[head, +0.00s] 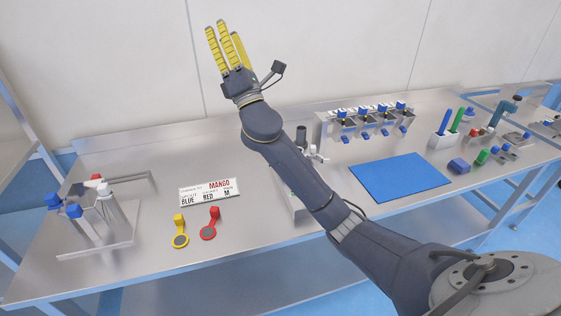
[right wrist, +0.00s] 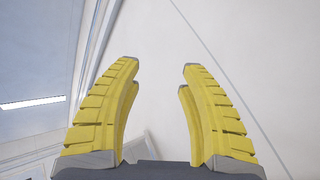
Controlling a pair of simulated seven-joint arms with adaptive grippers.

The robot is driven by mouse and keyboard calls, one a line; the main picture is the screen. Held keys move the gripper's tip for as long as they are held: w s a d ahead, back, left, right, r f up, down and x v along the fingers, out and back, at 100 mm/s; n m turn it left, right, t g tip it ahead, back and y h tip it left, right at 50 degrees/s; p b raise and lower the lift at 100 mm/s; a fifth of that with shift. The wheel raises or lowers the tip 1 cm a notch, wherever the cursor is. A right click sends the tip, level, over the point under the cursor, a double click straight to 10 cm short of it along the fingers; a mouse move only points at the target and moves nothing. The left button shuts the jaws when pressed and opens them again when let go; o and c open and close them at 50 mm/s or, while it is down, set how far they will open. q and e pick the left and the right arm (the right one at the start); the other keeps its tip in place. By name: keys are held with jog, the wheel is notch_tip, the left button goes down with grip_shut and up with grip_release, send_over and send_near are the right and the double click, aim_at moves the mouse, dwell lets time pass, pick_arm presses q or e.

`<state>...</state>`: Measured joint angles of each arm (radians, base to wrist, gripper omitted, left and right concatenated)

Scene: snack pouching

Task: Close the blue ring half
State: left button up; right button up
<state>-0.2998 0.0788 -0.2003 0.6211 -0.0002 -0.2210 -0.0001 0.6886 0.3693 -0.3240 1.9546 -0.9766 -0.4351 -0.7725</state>
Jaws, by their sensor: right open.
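My right gripper (head: 222,30) is raised high in front of the back wall, far above the bench, with its yellow fingers pointing up. It is open and empty, and its fingers stand apart in the right wrist view (right wrist: 158,66). A metal fixture (head: 112,238) stands at the left of the bench. It carries a blue block (head: 73,210) and another blue block (head: 53,201) at its left. I cannot tell which of these is the blue ring half, or whether it stands open. My left gripper is not in view.
A yellow tagged ring (head: 180,239) and a red one (head: 208,230) lie near a label card (head: 209,192) reading MANGO, BLUE, RED, M. A blue mat (head: 399,183) lies right of my arm. A dispenser rack (head: 368,125) stands behind it.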

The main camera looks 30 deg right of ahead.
jog(key=a+r+n+g+y, duration=0.3)
jog(key=n+g+y, duration=0.2)
jog(key=n+y, duration=0.35)
jog(key=a+r+n+g+y, duration=0.3)
jog(key=n+g+y, duration=0.2)
jog(key=n+y, duration=0.4)
jog(key=w+d+f+n+g+h, duration=0.2)
jog(key=d+f+n+g+h, duration=0.15)
jog(key=d+f+h, duration=0.35)
jog(key=w+d+f+n+g+h, duration=0.2)
jog(key=w+d+f+g+h, duration=0.15)
jog(key=d+f, duration=0.35)
jog(key=s+d+f+m+g+h, duration=0.2)
jog(key=s+d+f+g+h, duration=0.25)
jog(key=f, duration=0.45)
jog(key=s+d+f+m+g+h, duration=0.1)
jog(key=s+d+f+m+g, duration=0.1)
jog(key=s+d+f+g, duration=0.35)
jog(key=shift+t, duration=0.9)
jog(key=x, duration=0.6)
jog(key=d+x, duration=0.1)
jog(key=x, duration=0.5)
jog(key=s+d+f+x, duration=0.1)
jog(key=x, duration=0.5)
jog(key=shift+w+d+f, duration=0.1)
jog(key=shift+d+f, duration=0.05)
jog(key=shift+f, duration=0.15)
